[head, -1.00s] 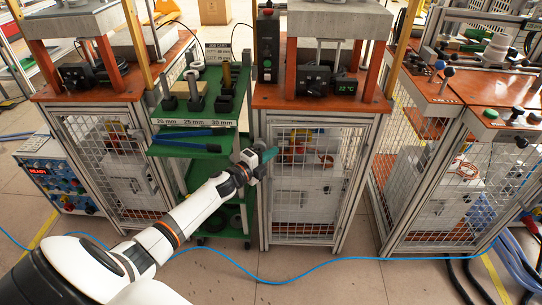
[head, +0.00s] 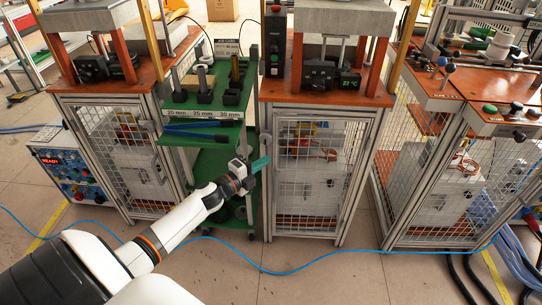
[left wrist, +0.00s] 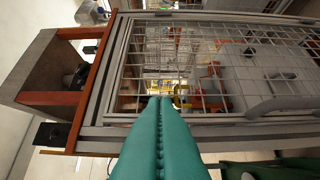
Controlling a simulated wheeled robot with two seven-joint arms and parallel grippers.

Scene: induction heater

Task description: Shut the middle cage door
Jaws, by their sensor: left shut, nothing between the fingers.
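The middle cage door (head: 312,185) is a wire-mesh panel in a grey metal frame under the middle orange-topped bench. In the head view it looks flush with its frame, and I can make out no clear gap. The mesh also shows sideways in the left wrist view (left wrist: 262,75). My left gripper (head: 261,163) is in front of the left edge of this door, at mid-height. Its teal fingers (left wrist: 159,104) are pressed together and empty, pointing at the door's frame side. Whether they touch it is unclear. My right gripper is not in view.
A green tool cart (head: 204,147) stands just left of the middle bench, close to my left arm. Other mesh cages stand at left (head: 118,150) and right (head: 425,190). A blue cable (head: 290,270) lies across the floor in front. The floor before the middle door is otherwise clear.

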